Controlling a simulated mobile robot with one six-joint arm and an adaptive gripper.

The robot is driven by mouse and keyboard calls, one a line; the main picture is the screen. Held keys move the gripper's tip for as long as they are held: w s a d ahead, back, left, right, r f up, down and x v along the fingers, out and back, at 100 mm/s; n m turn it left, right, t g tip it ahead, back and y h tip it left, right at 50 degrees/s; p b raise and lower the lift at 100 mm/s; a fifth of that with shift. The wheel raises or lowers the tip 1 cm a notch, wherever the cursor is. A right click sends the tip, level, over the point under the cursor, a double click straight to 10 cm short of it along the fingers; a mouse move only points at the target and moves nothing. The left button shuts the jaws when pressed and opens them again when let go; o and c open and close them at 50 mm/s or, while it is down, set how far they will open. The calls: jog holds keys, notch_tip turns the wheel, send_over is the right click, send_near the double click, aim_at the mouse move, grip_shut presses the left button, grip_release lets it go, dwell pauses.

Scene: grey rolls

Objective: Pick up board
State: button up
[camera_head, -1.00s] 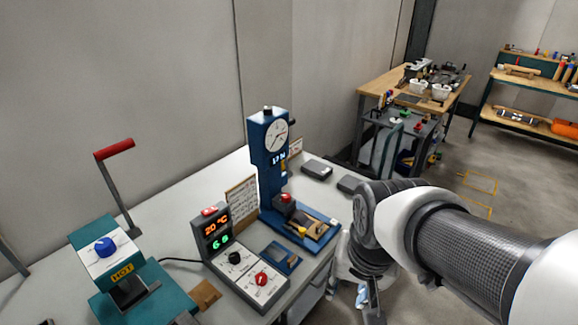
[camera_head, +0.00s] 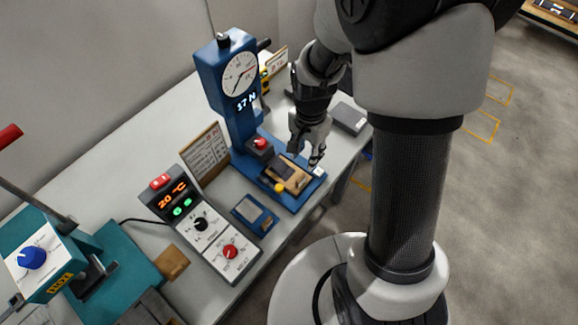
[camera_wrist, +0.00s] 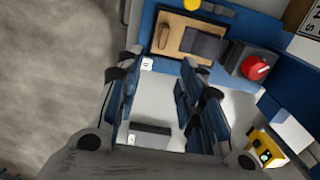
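The tan board (camera_head: 297,181) with a dark pad lies on the blue base of the gauge stand (camera_head: 239,95). In the wrist view the board (camera_wrist: 180,28) is near the top, beyond my fingertips, with its dark pad and a brown oval on it. My gripper (camera_head: 309,158) is just behind and right of the board, pointing down, above the bench and the base's right end. In the wrist view my gripper (camera_wrist: 162,68) has its fingers spread with a gap and nothing between them. It is apart from the board.
A red knob (camera_wrist: 255,67) and a yellow knob (camera_head: 279,188) are beside the board. The gauge column rises left of my gripper. A control box (camera_head: 205,222), small blue tray (camera_head: 253,214) and teal press (camera_head: 50,262) stand left. A grey box (camera_head: 348,117) sits right.

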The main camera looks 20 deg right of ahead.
aim_at(302, 177)
notch_tip(302, 177, down, 8)
jog(key=shift+w+f+b, duration=0.1)
jog(key=shift+f+b, duration=0.05)
jog(key=shift+b, duration=1)
jog(key=f, duration=0.1)
jog(key=f+b, duration=0.1)
jog(key=f, duration=0.1)
jog(key=f+b, duration=0.1)
jog(key=f, duration=0.1)
jog(key=shift+a+f, duration=0.15)
jog(key=shift+a, duration=0.25)
jog(key=shift+c, duration=0.5)
grip_shut()
